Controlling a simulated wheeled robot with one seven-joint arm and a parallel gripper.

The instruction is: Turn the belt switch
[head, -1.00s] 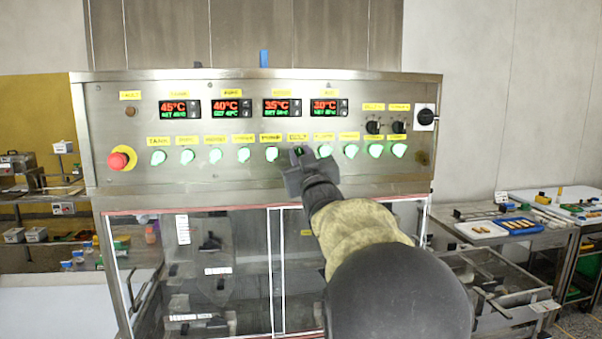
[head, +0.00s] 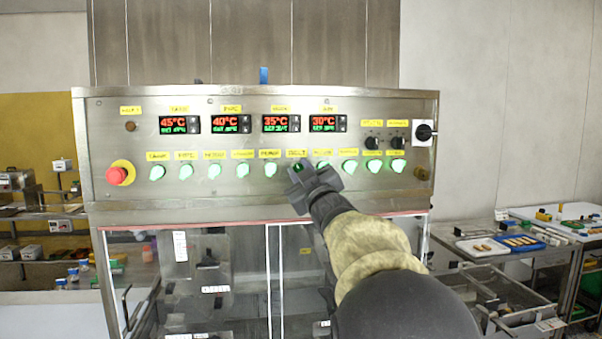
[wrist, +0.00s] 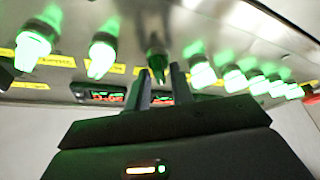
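The belt switch (head: 298,167) is a green-lit knob under the yellow BELT label (head: 297,154), in the row of knobs on the steel control panel (head: 230,205). My gripper (head: 300,169) is at this knob, tilted in the head view, and partly hides it. In the wrist view the belt switch (wrist: 156,58) stands between the tips of my two dark fingers (wrist: 160,72). The fingers are apart, with a narrow gap visible beside the knob. Contact cannot be made out. This knob looks darker than its neighbours.
Lit green knobs stand close on both sides, such as the PUMP knob (head: 269,171) and the one to the right (head: 322,169). A red emergency button (head: 117,175) is at the panel's left. Clear enclosure doors (head: 235,270) lie below. A side table (head: 490,250) stands right.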

